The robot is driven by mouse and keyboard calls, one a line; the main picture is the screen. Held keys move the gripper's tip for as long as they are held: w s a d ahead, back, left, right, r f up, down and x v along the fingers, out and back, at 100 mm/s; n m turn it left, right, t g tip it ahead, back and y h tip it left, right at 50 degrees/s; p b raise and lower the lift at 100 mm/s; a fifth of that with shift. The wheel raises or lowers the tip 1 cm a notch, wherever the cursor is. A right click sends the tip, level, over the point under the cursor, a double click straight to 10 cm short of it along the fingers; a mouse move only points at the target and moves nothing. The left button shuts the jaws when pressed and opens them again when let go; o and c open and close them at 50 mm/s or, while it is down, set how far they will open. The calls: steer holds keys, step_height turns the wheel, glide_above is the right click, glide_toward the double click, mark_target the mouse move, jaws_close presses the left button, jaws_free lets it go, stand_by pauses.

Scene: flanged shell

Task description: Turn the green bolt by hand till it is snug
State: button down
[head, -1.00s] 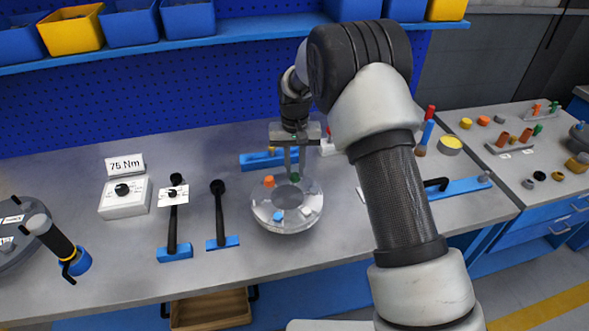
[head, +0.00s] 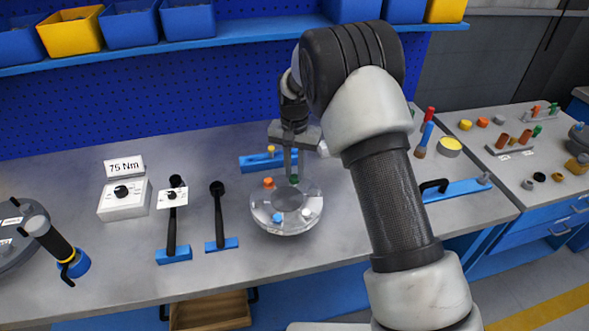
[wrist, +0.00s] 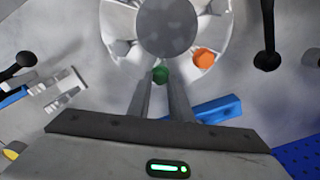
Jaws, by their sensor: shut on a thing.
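The flanged shell (head: 286,224) is a round, clear-grey piece on the bench. The green bolt (head: 294,178) stands at its back edge, with an orange bolt (head: 268,183) to its left. A blue bolt (head: 278,230) and a white one (head: 306,212) are on the flange too. My gripper (head: 291,172) points down from above and is shut on the green bolt. In the wrist view the green bolt (wrist: 160,75) sits between the fingertips, at the shell's rim, and the orange bolt (wrist: 204,58) is beside it. The bolt's shank is hidden.
A blue rack (head: 258,162) lies just behind the shell. Two black-handled wrenches (head: 219,215) (head: 172,225) stand to the left, near a box (head: 124,198) below a 75 Nm sign. Bare bench lies in front of the shell.

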mark_target(294, 176)
steer(key=shift+w+r, duration=0.2)
steer(key=shift+r, duration=0.1)
steer(key=c, duration=1.6)
jaws_free()
steer(key=shift+s+f, duration=0.1)
step_height(294, 176, up, 17)
steer(key=shift+r, duration=0.2)
